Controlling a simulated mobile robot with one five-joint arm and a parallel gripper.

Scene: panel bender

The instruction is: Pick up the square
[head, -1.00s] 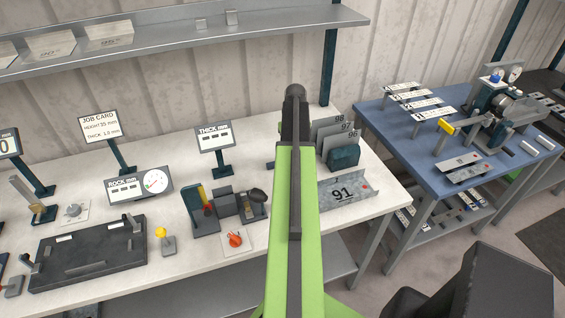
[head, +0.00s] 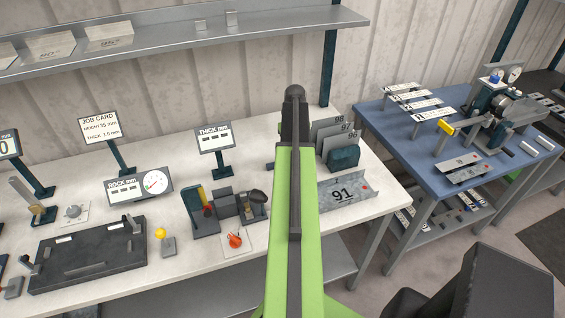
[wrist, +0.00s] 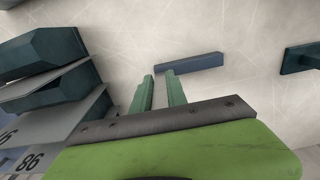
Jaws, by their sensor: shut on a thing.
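The square shows in the wrist view as a dark blue-grey bar (wrist: 192,63), with a lighter strip running from its left end between my fingers. My gripper (wrist: 160,88) has its two green fingers on either side of that strip and is shut on it. The square lies at or just above the pale bench top; I cannot tell whether it touches. In the head view my green arm hides the gripper, and a small dark end (head: 270,166) shows just left of the arm, perhaps part of the square.
A gauge block stand (head: 228,207) and a thickness display (head: 215,137) are left. A blue table (head: 400,150) stands further right.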

